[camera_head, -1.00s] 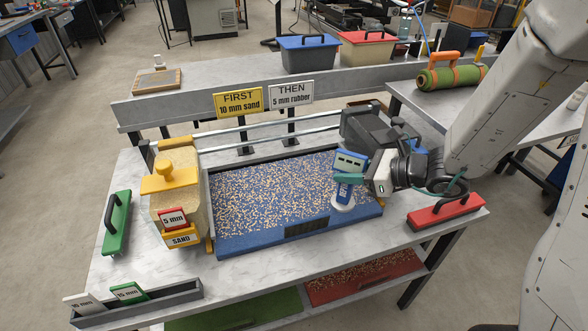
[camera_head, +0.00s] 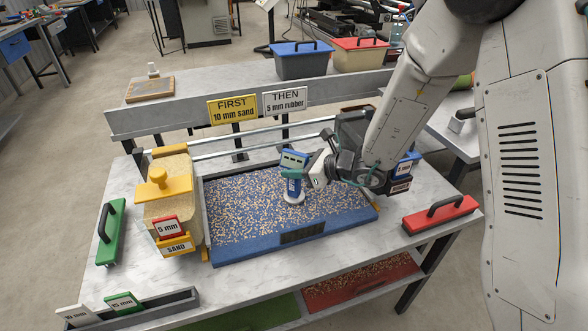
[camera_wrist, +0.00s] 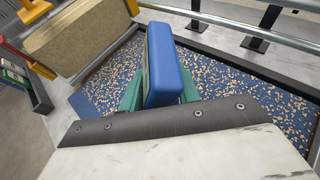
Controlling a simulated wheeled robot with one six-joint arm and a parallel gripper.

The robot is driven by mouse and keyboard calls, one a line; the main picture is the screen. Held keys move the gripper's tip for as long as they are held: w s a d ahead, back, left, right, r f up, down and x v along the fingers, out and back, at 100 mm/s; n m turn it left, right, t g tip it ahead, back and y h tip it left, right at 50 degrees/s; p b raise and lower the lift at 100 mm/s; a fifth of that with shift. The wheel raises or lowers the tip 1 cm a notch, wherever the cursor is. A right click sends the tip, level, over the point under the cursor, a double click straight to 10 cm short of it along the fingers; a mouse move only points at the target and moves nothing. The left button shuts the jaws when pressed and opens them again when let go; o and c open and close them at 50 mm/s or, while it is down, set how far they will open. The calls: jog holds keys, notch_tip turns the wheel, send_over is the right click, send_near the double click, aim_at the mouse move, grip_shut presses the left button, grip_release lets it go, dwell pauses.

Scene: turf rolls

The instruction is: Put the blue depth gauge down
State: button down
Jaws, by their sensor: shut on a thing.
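The blue depth gauge (camera_head: 294,172) is upright, with a display head on top and a round white foot below. It is at the middle of the blue speckled turf tray (camera_head: 235,248). My gripper (camera_head: 296,175) is shut on its body from the right, with teal fingers around it. In the wrist view the blue gauge (camera_wrist: 163,62) fills the space between the teal fingertips (camera_wrist: 158,90). The foot is over the speckled surface; I cannot tell whether it touches.
A yellow-topped sand hopper (camera_head: 168,205) stands on rails at the tray's left. A dark hopper partly hides behind my arm at right. Signs (camera_head: 234,110) stand behind the tray. A red tool (camera_head: 440,214) lies right, a green one (camera_head: 111,232) left. The tray's left part is clear.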

jog(key=shift+f, duration=0.2)
jog(key=c, duration=1)
grip_release()
